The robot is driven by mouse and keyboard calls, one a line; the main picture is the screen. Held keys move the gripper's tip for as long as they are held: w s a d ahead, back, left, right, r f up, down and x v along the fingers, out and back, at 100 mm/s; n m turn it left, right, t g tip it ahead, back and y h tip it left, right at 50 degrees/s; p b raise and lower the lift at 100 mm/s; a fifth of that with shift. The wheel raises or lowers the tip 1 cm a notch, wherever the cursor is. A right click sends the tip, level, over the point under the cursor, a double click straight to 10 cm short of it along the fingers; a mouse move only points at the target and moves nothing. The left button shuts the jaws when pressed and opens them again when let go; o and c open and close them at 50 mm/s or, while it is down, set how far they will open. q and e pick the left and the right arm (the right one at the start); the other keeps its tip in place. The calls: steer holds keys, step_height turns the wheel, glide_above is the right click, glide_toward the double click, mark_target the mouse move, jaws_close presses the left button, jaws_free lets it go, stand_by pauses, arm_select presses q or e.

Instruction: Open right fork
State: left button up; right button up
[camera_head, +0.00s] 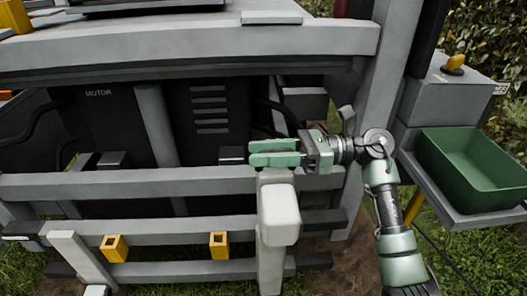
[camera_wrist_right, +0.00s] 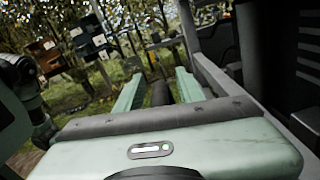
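My right gripper (camera_head: 275,152) comes in from the right in the head view. Its two pale green fingers point left, just above the top of an upright light-grey post with a rounded white block (camera_head: 279,213). This post may be the right fork; I cannot tell for sure. In the right wrist view the fingers (camera_wrist_right: 157,88) stand apart, with a short dark cylinder (camera_wrist_right: 160,93) showing between them. I cannot tell whether they touch it. A slanted grey bar (camera_head: 80,260) stands at the lower left of the head view. My left gripper is out of view.
Grey horizontal rails (camera_head: 130,184) cross the machine's front, below a grey top beam (camera_head: 190,45). A dark motor housing (camera_head: 110,120) sits behind them. Two yellow square sockets (camera_head: 114,248) are on the lower rail. A green bin (camera_head: 475,170) stands at the right.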

jaws_close()
stand_by(1.4)
